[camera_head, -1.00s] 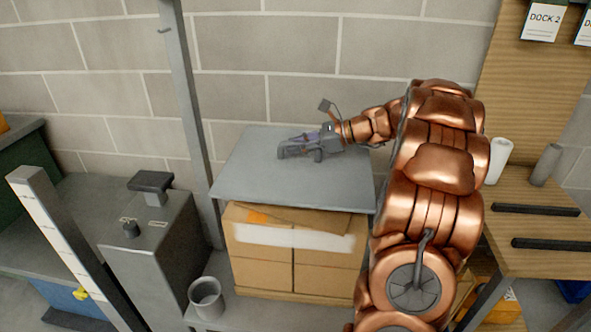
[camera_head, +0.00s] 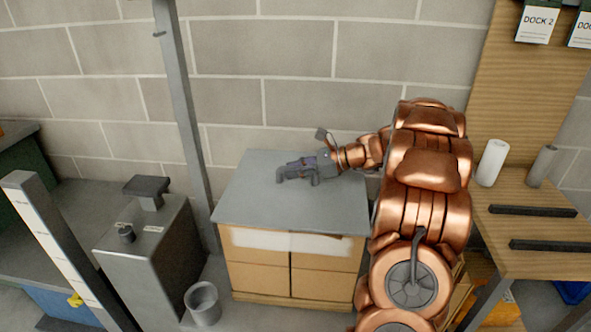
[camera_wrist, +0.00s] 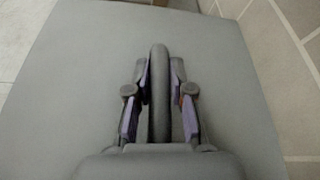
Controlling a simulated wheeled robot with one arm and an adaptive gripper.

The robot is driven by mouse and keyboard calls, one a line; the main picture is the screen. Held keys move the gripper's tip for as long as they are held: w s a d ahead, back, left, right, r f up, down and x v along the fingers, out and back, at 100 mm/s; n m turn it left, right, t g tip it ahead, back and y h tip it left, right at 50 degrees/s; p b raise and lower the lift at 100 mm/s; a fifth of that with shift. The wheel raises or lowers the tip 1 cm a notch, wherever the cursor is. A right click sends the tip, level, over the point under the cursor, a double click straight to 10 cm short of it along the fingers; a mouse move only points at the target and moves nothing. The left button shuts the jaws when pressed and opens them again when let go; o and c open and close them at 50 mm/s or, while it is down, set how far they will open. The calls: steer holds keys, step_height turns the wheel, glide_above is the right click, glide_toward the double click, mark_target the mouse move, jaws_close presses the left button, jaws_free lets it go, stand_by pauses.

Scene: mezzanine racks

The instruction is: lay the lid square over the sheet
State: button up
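The lid, a flat grey panel (camera_head: 245,200), lies over the tan cartons (camera_head: 325,284) and hides most of their top. It also fills much of the wrist view (camera_wrist: 75,85). My gripper (camera_head: 288,173) is at the lid's upper middle; in the wrist view its fingers (camera_wrist: 160,80) close from both sides on the lid's dark raised handle (camera_wrist: 159,105). Only a thin brown sliver, perhaps the sheet (camera_head: 328,235), shows under the lid's front right edge. A white band crosses the cartons' upper front. I cannot tell whether the lid rests fully on the stack.
A grey post (camera_head: 182,110) stands close to the lid's left side, and a block wall (camera_head: 300,60) lies behind. A grey cabinet (camera_head: 150,265) and bin (camera_head: 203,303) stand at left. A wooden bench (camera_head: 530,232) with white roll (camera_head: 492,163) is at right.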

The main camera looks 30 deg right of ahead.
steer(key=o, duration=0.4)
steer(key=v, duration=1.2)
